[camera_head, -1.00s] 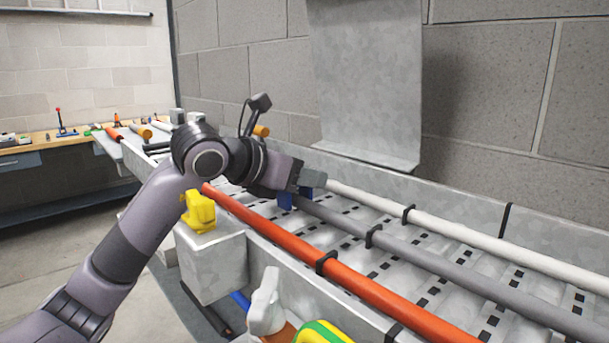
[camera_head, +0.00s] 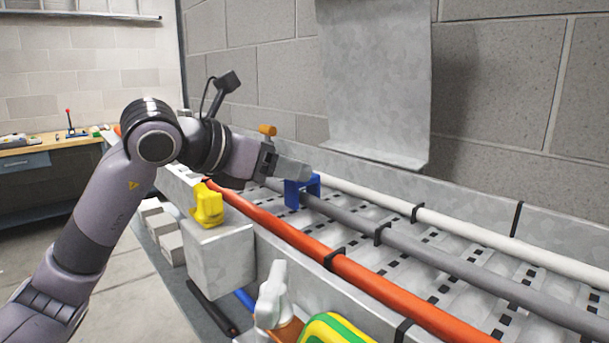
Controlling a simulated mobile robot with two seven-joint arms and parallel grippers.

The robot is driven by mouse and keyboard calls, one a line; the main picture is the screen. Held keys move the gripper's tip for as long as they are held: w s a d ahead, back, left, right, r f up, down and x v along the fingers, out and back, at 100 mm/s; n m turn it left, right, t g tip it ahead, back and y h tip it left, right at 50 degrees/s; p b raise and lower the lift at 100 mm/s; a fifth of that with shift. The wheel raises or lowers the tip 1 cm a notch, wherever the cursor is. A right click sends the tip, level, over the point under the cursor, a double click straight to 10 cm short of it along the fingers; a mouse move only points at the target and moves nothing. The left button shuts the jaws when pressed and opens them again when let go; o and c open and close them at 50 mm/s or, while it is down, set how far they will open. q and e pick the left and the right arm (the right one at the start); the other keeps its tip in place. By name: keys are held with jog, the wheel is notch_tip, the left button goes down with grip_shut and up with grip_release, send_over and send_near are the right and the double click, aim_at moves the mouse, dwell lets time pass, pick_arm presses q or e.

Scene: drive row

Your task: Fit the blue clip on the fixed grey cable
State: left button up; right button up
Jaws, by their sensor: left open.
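The blue clip (camera_head: 296,194) sits on the grey cable (camera_head: 416,248) in the tray, around its far part. How fully it is seated I cannot tell. My left gripper (camera_head: 300,170) is open, just above and to the left of the clip, and its fingers look clear of it. The grey cable runs between the orange cable (camera_head: 374,285) and the white cable (camera_head: 470,236). My right gripper is not in view.
A white-and-orange valve-like thing (camera_head: 271,298) and a green-yellow object (camera_head: 335,329) are at the bottom. A metal sheet (camera_head: 375,80) hangs behind the tray.

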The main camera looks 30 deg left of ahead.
pick_arm(q)
jog(key=v, duration=0.5)
dwell(0.4)
